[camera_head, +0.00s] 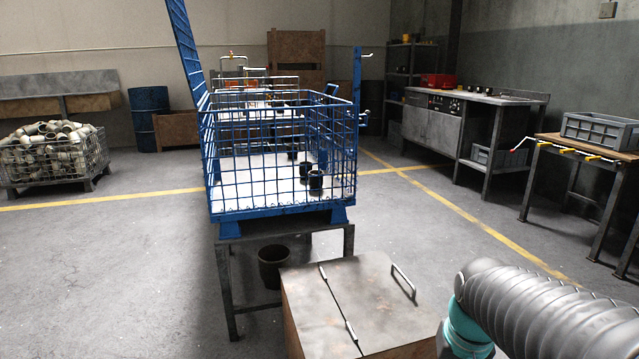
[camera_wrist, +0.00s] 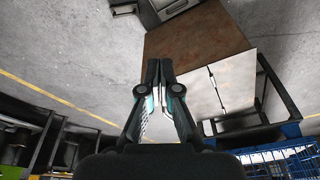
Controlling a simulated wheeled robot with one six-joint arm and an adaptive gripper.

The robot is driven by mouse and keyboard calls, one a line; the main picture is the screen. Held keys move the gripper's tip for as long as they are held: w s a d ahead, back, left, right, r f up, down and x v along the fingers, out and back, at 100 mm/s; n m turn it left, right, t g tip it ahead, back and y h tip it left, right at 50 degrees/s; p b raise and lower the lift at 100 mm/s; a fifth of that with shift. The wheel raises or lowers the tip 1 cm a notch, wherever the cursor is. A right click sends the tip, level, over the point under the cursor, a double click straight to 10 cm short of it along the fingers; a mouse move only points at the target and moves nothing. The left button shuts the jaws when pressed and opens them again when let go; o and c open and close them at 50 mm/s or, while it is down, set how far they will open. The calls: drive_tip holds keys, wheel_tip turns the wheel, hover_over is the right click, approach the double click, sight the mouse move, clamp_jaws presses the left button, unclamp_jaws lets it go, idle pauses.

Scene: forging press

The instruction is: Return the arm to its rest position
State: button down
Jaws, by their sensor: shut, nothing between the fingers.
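My gripper (camera_wrist: 160,92) shows in the wrist view, its two fingers together and nothing between them. It hangs in the air over the grey floor, and the metal-lidded box (camera_wrist: 221,83) is to its right in that view. In the head view my arm with its ribbed sleeve reaches in at the lower right, in front of the box (camera_head: 356,296). The gripper itself is outside the head view.
A blue wire cage (camera_head: 282,212) on a steel stand holds dark cylindrical parts (camera_head: 316,181). A wooden-topped table (camera_head: 585,148) with a grey crate (camera_head: 598,130) stands right. Floor is open at left.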

drive_tip(key=s+a+r+n+t, duration=0.2)
drive_tip(key=s+a+r+t, duration=0.1)
drive_tip(key=s+a+r, duration=0.2)
drive_tip(key=shift+s+a, duration=0.2)
drive_tip(key=shift+s, duration=1.2)
